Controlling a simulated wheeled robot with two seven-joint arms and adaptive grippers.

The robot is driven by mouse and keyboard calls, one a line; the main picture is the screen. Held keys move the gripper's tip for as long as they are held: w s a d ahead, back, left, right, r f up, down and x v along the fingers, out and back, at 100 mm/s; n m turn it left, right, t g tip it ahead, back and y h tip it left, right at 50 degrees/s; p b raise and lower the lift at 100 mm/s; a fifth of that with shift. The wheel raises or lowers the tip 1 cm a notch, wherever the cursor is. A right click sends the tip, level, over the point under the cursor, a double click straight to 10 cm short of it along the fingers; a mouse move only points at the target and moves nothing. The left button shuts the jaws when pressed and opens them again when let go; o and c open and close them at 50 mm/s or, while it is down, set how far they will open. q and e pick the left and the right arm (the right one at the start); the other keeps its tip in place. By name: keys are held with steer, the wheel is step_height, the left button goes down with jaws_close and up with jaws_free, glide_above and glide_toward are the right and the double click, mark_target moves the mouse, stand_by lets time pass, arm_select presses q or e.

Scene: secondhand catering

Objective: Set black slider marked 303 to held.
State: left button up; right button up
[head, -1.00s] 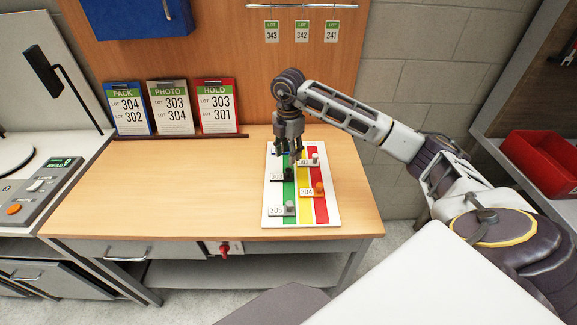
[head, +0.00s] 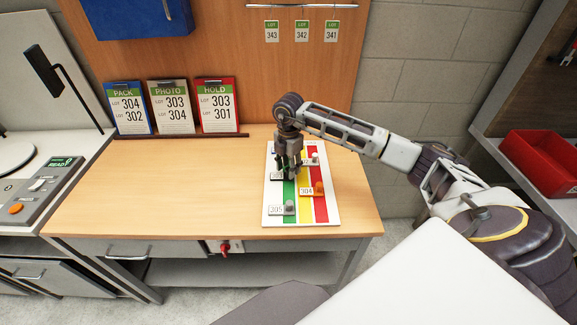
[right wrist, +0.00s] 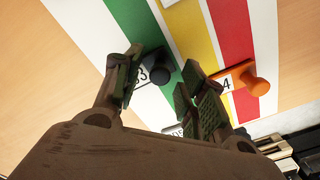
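The slider board (head: 272,217) lies on the wooden table, with green, yellow and red stripes. The black slider 303 (right wrist: 161,72) sits at the green stripe in the right wrist view, its tag partly covered by a finger. In the head view my gripper hides its knob. My right gripper (head: 288,174) is low over the board; in the wrist view its fingers (right wrist: 160,78) are apart, with the black knob between them. Contact cannot be told. The orange slider 304 (head: 319,187) is close to the right finger, towards red. My left gripper is not in view.
The grey slider 305 (head: 290,207) is at green near the front. Slider 302 (head: 315,160) is at the back right. A red HOLD card (head: 217,105) lists 303 and 301; PHOTO (head: 171,107) and PACK (head: 128,108) cards stand beside it. The table's left half is clear.

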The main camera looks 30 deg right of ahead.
jaws_close()
steer(key=shift+d, duration=0.1)
steer(key=shift+s+d, duration=0.45)
steer(key=shift+d, duration=0.25)
steer(key=shift+s+d, duration=0.4)
steer(key=shift+d, duration=0.25)
steer(key=shift+s+d, duration=0.45)
steer(key=shift+d, duration=0.25)
steer(key=shift+o, duration=0.6)
jaws_free()
step_height(320, 180, up, 12)
